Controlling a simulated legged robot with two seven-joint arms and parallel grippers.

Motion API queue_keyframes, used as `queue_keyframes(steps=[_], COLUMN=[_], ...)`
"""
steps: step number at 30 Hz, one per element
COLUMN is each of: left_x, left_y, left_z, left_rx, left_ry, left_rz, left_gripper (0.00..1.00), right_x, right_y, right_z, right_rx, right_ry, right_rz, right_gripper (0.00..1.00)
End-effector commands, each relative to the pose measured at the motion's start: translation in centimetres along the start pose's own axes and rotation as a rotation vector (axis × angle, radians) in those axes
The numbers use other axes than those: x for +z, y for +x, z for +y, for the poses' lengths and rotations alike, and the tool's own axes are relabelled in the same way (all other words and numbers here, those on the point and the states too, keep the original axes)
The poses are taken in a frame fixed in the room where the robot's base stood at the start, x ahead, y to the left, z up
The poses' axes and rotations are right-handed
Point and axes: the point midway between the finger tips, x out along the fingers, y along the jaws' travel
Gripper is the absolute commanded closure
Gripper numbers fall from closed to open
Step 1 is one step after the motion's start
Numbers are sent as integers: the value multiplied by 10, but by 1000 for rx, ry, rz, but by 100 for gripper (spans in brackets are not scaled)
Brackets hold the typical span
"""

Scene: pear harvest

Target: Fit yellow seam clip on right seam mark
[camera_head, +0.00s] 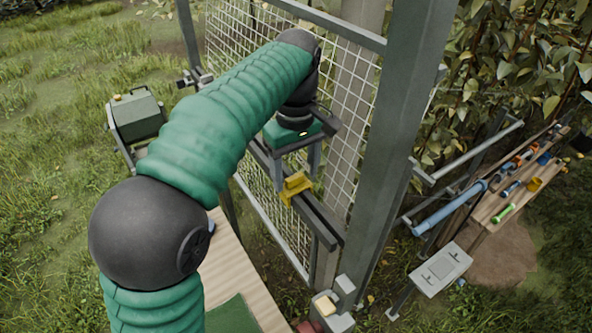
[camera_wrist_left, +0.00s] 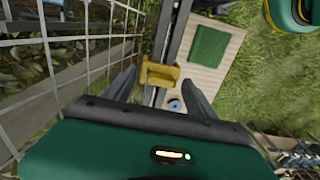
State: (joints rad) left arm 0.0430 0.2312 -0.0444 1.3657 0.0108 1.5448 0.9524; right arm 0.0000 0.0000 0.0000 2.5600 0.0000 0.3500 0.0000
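The yellow seam clip (camera_head: 295,187) sits at the dark rail (camera_head: 318,219) along the wire mesh panel. My left gripper (camera_head: 296,178) reaches down over it, with one finger on each side of the clip. In the left wrist view the clip (camera_wrist_left: 160,74) lies between the fingertips of my left gripper (camera_wrist_left: 160,77), across the rail (camera_wrist_left: 172,45). The fingers are spread wide, with a narrow gap beside the clip. I cannot make out the right seam mark. My right gripper is not in view.
A grey post (camera_head: 405,130) stands right of the rail, and wire mesh (camera_head: 345,110) runs behind it. A wooden board with a green mat (camera_head: 232,315) lies below. A tool shelf (camera_head: 515,190) and a grey tray (camera_head: 440,268) stand at the right.

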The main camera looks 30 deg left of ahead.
Motion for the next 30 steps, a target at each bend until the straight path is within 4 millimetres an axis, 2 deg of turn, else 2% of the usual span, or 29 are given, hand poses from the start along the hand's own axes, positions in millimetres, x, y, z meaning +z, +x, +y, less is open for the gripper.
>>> queue_keyframes(steps=[8,11,18,21,24,30], left_x=[0,-1,-1,-1,-1,-1], left_y=[-7,-25,-89,-108,-117,-119], left_z=[0,1,2,2,2,1], left_rx=[1,4,2,1,0,-1], left_ry=[0,0,0,0,0,0], left_rz=[1,2,1,0,0,-1], left_gripper=[36,36,36,36,36,36], right_x=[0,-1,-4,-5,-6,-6], right_y=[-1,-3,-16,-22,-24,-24], right_z=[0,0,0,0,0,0], right_rx=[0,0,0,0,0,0], right_ry=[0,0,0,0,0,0], right_rz=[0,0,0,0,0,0], right_gripper=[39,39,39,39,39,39])
